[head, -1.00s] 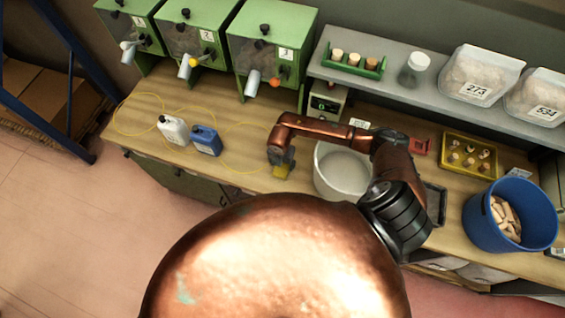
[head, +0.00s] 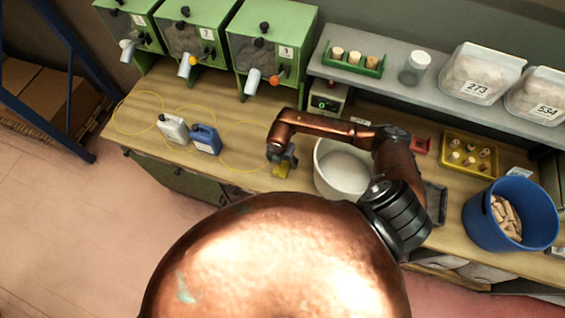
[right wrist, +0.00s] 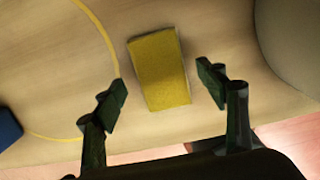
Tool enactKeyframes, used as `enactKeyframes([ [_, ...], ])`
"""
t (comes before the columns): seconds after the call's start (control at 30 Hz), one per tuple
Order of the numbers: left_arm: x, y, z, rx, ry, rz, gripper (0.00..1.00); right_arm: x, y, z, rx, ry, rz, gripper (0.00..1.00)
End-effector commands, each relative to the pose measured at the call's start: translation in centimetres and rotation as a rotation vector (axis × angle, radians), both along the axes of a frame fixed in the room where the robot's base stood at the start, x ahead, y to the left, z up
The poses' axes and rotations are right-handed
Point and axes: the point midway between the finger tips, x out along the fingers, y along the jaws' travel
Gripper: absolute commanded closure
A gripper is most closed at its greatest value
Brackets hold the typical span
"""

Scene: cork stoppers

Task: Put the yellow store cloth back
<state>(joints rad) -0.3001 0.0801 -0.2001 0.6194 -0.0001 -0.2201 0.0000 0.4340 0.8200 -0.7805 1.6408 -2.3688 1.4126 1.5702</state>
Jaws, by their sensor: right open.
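The yellow store cloth (right wrist: 160,68) looks like a folded rectangular pad on the wooden bench, near its front edge. It also shows in the head view (head: 281,171), partly hidden under my right gripper. My right gripper (right wrist: 163,90) is open and empty, with one finger on each side of the cloth and gaps between. In the head view the right gripper (head: 283,163) points down over the cloth, just left of the white bowl. My left gripper is not in view.
The white bowl (head: 341,172) stands close to the right gripper. A blue jug (head: 206,139) and a white jug (head: 173,128) stand to the left, among yellow outline rings on the bench (head: 150,99). A yellow tray (head: 470,140) and blue bucket (head: 480,222) are at right.

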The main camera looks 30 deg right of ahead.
Motion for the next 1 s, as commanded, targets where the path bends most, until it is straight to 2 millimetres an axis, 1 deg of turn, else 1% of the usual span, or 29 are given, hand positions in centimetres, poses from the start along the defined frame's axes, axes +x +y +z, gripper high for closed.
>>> enactKeyframes([
  [0.03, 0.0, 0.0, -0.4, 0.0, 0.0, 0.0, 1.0, 0.0, 0.1, 0.8, -0.001, -0.004, 0.003, 0.34],
  [0.3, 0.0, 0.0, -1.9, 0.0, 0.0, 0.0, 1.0, -0.4, 0.6, 6.4, -0.001, -0.005, 0.002, 0.34],
  [0.5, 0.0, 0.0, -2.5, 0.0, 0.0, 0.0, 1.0, -0.7, 0.9, 9.4, 0.0, -0.003, 0.001, 0.34],
  [0.7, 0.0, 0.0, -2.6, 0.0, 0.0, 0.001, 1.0, -0.9, 1.0, 10.4, -0.001, -0.001, 0.001, 0.34],
  [1.0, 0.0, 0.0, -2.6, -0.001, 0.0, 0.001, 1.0, -0.8, 1.0, 10.5, 0.0, 0.0, 0.001, 0.34],
])
